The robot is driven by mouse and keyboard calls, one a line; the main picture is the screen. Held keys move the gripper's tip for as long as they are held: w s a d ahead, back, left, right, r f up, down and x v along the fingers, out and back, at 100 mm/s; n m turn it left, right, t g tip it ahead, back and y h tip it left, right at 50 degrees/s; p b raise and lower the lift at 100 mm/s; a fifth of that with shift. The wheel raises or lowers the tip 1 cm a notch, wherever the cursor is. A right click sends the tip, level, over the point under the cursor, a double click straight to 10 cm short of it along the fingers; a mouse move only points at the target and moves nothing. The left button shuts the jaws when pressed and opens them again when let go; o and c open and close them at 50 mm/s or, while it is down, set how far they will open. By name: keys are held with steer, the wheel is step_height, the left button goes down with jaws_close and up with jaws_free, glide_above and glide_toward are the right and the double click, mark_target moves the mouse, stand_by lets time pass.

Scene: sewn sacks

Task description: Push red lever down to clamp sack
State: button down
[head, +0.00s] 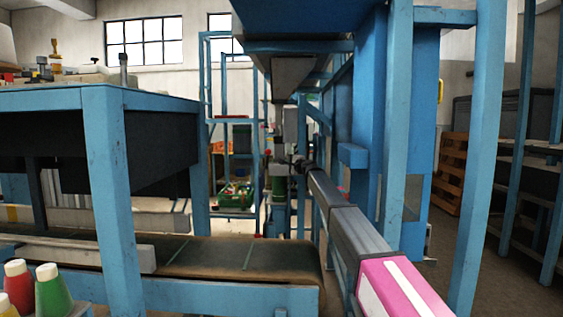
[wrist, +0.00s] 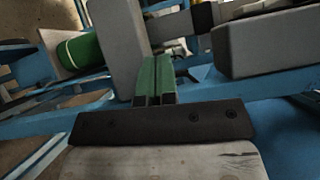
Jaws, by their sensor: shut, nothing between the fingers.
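My gripper (wrist: 157,66) shows in the wrist view as two green fingers lying together, shut and empty, in front of a dark plate. In the head view my arm reaches from the lower right towards the blue machine frame at the centre, and its far end is too small to read clearly. A small red spot there (head: 267,153) may be the red lever's knob; I cannot be sure. No lever is clear in the wrist view, where a grey block (wrist: 118,42) stands just past the fingers. I cannot make out the sack or clamp.
A brown conveyor belt (head: 220,258) runs at the lower left beneath a blue bench (head: 112,150). Thread cones (head: 50,292) stand at the lower left corner. Blue posts (head: 478,150) stand close on the right. A green roll (wrist: 82,50) lies left of the fingers in the wrist view.

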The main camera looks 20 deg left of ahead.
steer(key=x, duration=1)
steer(key=shift+w+a, duration=0.2)
steer(key=shift+s+a, duration=0.15)
steer(key=shift+a, duration=0.45)
steer(key=shift+s+a, duration=0.2)
steer(key=shift+a, duration=0.4)
steer(key=shift+a+r, duration=0.1)
steer(key=shift+a, duration=0.35)
